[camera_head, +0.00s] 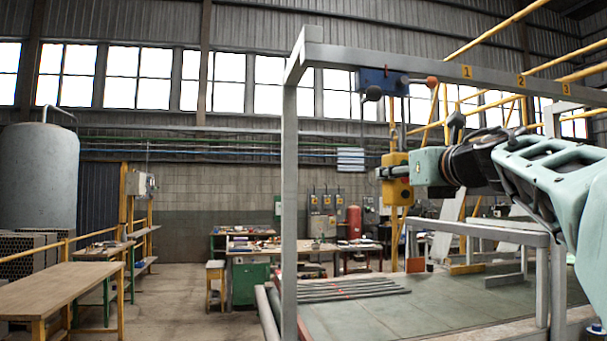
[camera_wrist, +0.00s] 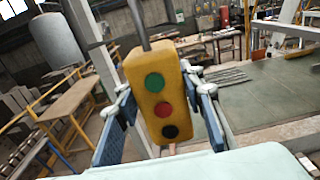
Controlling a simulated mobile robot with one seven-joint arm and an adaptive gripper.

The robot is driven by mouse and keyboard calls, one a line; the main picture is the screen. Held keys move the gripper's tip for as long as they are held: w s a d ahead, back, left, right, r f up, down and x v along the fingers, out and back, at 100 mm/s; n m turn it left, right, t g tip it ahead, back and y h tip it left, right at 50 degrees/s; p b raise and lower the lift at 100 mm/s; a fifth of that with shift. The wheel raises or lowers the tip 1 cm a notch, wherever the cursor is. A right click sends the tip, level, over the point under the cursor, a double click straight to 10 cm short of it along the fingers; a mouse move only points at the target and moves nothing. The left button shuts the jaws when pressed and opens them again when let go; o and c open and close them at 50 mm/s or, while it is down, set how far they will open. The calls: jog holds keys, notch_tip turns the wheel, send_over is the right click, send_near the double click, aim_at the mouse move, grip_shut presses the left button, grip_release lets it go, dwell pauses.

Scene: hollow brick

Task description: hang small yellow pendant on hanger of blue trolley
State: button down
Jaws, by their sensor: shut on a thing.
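The small yellow pendant (camera_wrist: 147,62) fills the middle of the wrist view, with a green, a red and a black button on its near face. A dark stem rises from its top. My gripper (camera_wrist: 165,98) is shut on its two sides, one blue pad on each. In the head view the pendant (camera_head: 397,190) is held in my gripper (camera_head: 390,173), roughly upright and below the overhead beam. The blue trolley (camera_head: 382,79) sits on the beam above it, with a dark ball and an orange knob. I cannot clearly make out its hanger.
The grey beam (camera_head: 450,72) bears yellow tags 1, 2 and 3, and its grey post (camera_head: 289,200) stands left of the pendant. Below is a green platform (camera_head: 400,305) with grey bars on it. A grey rail (camera_head: 480,230) stands under my arm. Wooden workbenches stand farther left.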

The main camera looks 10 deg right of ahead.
jog(key=shift+w, duration=1.1)
jog(key=shift+s+f+b, duration=0.1)
jog(key=shift+f+b, duration=0.85)
jog(key=shift+f, duration=0.2)
jog(key=c, duration=1.4)
grip_release()
jog(key=shift+o, duration=0.9)
jog(key=shift+f, duration=0.1)
jog(key=shift+s, duration=0.15)
